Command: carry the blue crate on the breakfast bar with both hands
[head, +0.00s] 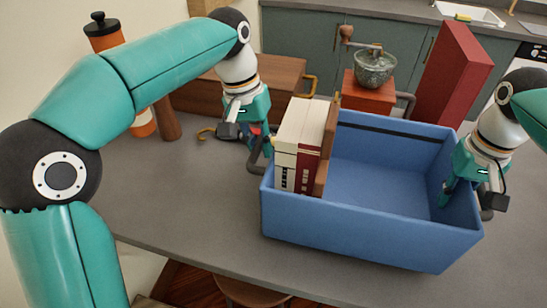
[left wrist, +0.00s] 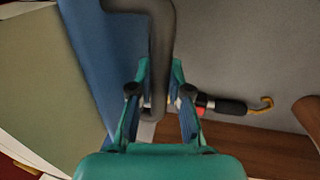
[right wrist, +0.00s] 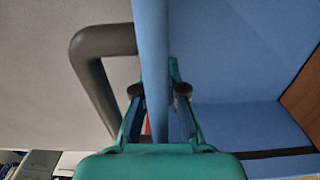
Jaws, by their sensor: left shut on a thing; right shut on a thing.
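The blue crate (head: 370,232) stands on the grey breakfast bar (head: 185,205), looking level. Cream, dark red and brown books (head: 300,140) stand upright at its left end; the rest of its floor looks empty. My left gripper (head: 262,145) is at the crate's left end. In the left wrist view its fingers (left wrist: 160,98) are shut on the dark grey handle (left wrist: 158,45). My right gripper (head: 447,190) is at the right end. In the right wrist view its fingers (right wrist: 158,92) straddle the blue end wall (right wrist: 152,40), with another grey handle (right wrist: 90,60) outside it.
Behind the crate stand a wooden chest (head: 285,75), a coffee grinder (head: 374,68) and a tall dark red box (head: 450,75). An orange and black bottle (head: 105,38) is at back left.

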